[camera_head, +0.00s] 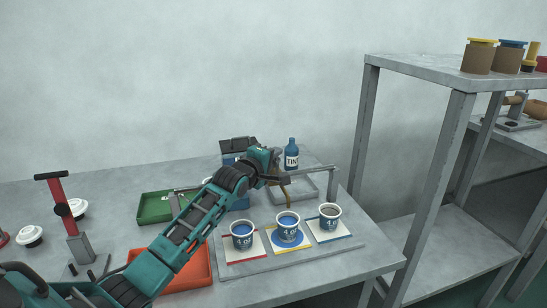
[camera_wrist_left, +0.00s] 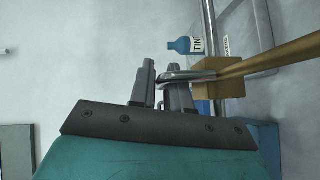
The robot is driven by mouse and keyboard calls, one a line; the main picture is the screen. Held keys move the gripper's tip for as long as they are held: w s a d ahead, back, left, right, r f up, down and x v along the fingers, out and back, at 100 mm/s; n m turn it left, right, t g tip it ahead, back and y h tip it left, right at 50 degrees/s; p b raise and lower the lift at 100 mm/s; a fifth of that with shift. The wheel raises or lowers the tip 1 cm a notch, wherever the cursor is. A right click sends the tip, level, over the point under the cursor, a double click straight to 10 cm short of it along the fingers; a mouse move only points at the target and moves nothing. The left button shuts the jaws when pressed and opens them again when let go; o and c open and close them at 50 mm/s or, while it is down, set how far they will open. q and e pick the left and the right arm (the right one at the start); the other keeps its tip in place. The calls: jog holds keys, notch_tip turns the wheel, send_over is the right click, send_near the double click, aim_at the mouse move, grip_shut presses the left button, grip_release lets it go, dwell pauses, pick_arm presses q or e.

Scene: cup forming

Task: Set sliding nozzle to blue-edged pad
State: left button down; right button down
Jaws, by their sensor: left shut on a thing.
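The blue-edged pad (camera_head: 346,238) is the rightmost of three pads, with a cup of dark liquid (camera_head: 329,217) on it. The brass sliding nozzle (camera_head: 287,193) hangs from a grey rail (camera_head: 318,173), its tip above the middle cup (camera_head: 288,228). My left gripper (camera_head: 272,180) is at the rail, shut on the nozzle's handle. In the left wrist view my gripper's fingers (camera_wrist_left: 160,88) close around the metal handle loop (camera_wrist_left: 190,76), which joins the brass block (camera_wrist_left: 217,77). My right gripper is not in view.
A red-edged pad (camera_head: 231,251) with a cup (camera_head: 242,236) is at the left; the middle pad is yellow-edged. A blue tint bottle (camera_head: 291,156) stands behind the rail. Green (camera_head: 154,208) and orange (camera_head: 196,278) trays are left. A metal shelf (camera_head: 420,68) rises at right.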

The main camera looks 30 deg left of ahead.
pick_arm(q)
jog(key=w+d, duration=0.4)
jog(key=w, duration=0.1)
jog(key=w+d, duration=0.3)
jog(key=shift+w+b, duration=0.2)
jog(key=shift+b, duration=0.2)
jog(key=shift+w+d, duration=0.25)
jog(key=shift+r, duration=0.1)
jog(key=c, duration=1.2)
grip_release()
jog(key=shift+w+d, duration=0.15)
